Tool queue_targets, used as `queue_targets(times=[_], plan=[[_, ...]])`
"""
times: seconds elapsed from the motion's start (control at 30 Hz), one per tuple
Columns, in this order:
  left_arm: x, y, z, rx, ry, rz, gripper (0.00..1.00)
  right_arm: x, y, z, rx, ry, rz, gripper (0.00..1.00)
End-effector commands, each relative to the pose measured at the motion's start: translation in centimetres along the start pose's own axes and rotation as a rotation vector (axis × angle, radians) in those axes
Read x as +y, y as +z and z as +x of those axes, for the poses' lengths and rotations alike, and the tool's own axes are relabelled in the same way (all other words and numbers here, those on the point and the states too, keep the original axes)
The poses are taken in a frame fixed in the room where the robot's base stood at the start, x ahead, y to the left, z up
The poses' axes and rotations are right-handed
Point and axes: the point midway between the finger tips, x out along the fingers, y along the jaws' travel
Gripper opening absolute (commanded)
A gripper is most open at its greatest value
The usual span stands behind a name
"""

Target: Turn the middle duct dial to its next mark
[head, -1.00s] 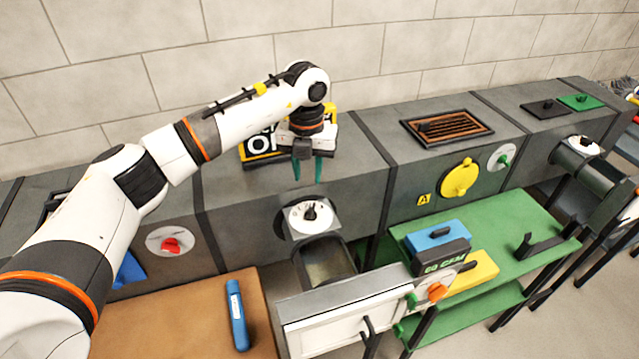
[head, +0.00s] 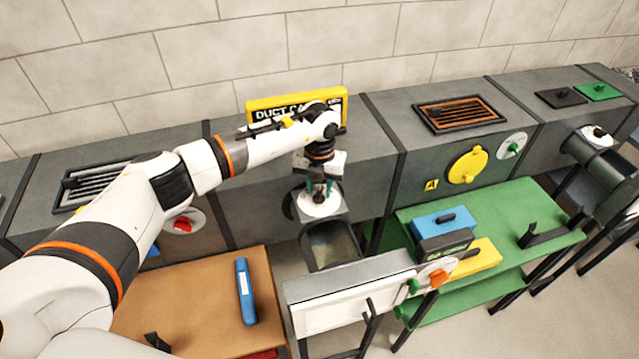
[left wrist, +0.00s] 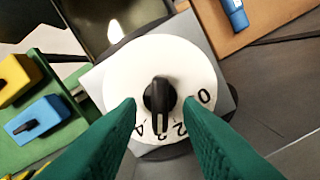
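The middle duct dial is a white disc (head: 319,204) with a black knob, on a grey plate at the front of the duct. In the left wrist view the dial (left wrist: 185,70) fills the middle. Its black pointer knob (left wrist: 159,97) stands upright in the picture, with dark marks such as 0, 2 and 4 along the lower rim. My left gripper (head: 318,187) is over the dial, pointing down at it. Its green fingers (left wrist: 160,108) are spread on either side of the knob, with gaps, and hold nothing. My right gripper is not in view.
Below the dial is an open dark duct mouth (head: 331,246). A white-fronted box (head: 350,305) stands in front. A red-knobbed dial (head: 183,222) is at left, a green-knobbed one (head: 512,146) at right. A brown table (head: 190,300) holds a blue object (head: 245,291); a green bench (head: 500,220) is at right.

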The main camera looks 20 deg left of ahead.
Motion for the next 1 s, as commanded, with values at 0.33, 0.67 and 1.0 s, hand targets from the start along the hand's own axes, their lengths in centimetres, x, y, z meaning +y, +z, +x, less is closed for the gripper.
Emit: queue_targets(times=[0.33, 0.67, 1.0], plan=[[0.0, 0.0, 0.3, 0.0, 0.0, 0.001, 0.26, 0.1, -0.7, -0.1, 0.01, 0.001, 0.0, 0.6], [0.0, 0.0, 0.3, 0.001, 0.0, 0.01, 0.0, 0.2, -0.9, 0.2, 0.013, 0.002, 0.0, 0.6], [0.1, -0.1, 0.8, 0.004, -0.001, 0.349, 0.0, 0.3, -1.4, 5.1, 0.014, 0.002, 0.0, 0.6]])
